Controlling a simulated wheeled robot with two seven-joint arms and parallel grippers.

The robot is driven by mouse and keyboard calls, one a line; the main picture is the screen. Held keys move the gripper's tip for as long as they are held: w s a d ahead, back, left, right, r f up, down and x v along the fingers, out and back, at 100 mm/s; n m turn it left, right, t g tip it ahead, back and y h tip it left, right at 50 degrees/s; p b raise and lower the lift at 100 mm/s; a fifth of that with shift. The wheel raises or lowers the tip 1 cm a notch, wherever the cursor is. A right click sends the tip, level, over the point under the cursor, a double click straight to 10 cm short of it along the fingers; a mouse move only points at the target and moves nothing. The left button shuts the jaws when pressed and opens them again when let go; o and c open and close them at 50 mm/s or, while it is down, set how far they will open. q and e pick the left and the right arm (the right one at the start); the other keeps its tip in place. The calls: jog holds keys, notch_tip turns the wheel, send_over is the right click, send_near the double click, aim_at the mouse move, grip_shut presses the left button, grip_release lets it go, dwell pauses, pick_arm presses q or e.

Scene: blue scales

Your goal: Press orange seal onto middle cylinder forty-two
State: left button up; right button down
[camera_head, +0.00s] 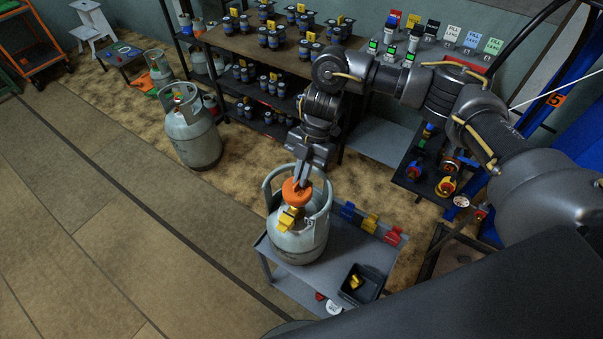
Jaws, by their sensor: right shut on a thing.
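A grey gas cylinder (298,238) stands upright on a small grey cart, with a collar handle around its top. My right gripper (299,184) reaches down into that collar from above and is shut on the orange seal (294,192). The orange seal sits at the cylinder's valve; I cannot tell whether it is fully seated. A yellow piece (289,217) shows just below the seal, at the front of the valve. No number is readable on the cylinder. My left gripper is not in view.
The cart top (342,247) carries blue, yellow and red clips (370,223) and a black bin (363,284) with a yellow piece inside. Another grey cylinder (194,142) stands on the floor at left. Shelves (255,105) hold several small dark canisters.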

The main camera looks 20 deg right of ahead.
dwell(0.3)
jog(key=shift+f+b, duration=1)
jog(key=shift+f, duration=0.7)
jog(key=c, duration=1.5)
grip_release()
jog(key=b+v, duration=0.1)
jog(key=v, duration=1)
jog(key=shift+b, duration=0.4)
jog(key=shift+s, duration=0.1)
